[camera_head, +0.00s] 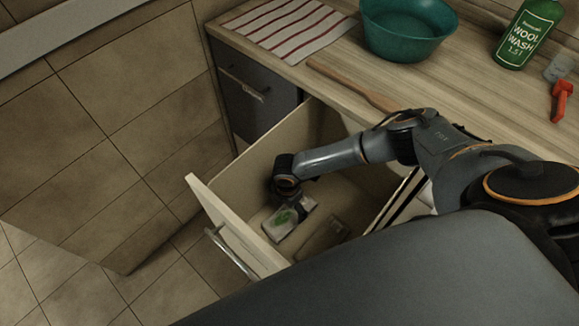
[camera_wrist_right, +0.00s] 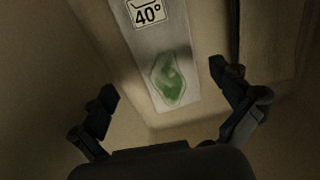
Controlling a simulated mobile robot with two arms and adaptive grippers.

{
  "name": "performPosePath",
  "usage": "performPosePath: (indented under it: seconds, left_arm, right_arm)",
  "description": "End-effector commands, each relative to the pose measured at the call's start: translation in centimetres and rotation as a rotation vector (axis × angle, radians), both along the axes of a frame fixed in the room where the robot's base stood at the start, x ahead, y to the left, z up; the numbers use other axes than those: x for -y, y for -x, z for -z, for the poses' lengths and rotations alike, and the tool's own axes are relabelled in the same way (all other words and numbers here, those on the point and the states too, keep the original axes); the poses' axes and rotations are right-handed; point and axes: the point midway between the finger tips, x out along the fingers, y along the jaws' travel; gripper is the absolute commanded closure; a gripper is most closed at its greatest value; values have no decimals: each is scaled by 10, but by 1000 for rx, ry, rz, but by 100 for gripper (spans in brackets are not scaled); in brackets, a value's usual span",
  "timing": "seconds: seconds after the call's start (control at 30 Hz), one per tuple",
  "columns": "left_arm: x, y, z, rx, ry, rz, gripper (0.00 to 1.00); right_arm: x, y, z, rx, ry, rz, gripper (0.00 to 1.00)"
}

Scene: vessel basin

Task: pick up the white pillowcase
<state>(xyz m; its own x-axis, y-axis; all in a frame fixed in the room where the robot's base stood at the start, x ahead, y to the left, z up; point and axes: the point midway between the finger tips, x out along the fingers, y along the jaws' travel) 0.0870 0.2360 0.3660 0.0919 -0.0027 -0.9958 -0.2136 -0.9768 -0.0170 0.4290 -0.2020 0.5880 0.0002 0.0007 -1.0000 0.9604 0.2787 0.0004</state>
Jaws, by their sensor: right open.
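The white pillowcase (camera_head: 291,222) lies folded flat on the bottom of the open drawer, with a green patch on it. In the right wrist view the pillowcase (camera_wrist_right: 165,55) shows a 40° wash label and the green patch. My right gripper (camera_head: 292,200) reaches down into the drawer over the pillowcase and hides part of it. In the right wrist view the right gripper (camera_wrist_right: 170,97) is open, with a finger to each side of the pillowcase's near end and nothing between them gripped. My left gripper is not in view.
The open drawer (camera_head: 232,222) has walls around my gripper. A dim brownish item (camera_head: 325,238) lies beside the pillowcase. On the counter are a striped cloth (camera_head: 285,27), a teal basin (camera_head: 405,45), a wooden stick (camera_head: 350,84), a green wool wash bottle (camera_head: 528,35) and a red object (camera_head: 561,100).

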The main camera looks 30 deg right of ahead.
Motion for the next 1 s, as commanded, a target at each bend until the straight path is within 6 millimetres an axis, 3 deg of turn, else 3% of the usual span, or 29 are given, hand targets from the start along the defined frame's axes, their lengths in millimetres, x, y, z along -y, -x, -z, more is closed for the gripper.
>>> performPosePath:
  seconds: [0.33, 0.67, 0.9, 0.97, 1.0]
  left_arm:
    - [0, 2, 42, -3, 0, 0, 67]
    - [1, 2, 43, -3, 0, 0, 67]
    - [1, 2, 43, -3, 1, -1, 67]
    - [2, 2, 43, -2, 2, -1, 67]
    - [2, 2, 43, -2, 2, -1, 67]
  right_arm:
    - [5, 4, 47, 0, 2, -1, 0]
    - [5, 5, 48, -1, 1, 0, 2]
    - [5, 5, 48, -2, 2, 0, 51]
    - [5, 5, 49, -2, 2, 0, 63]
    - [5, 5, 48, -1, 1, 0, 64]
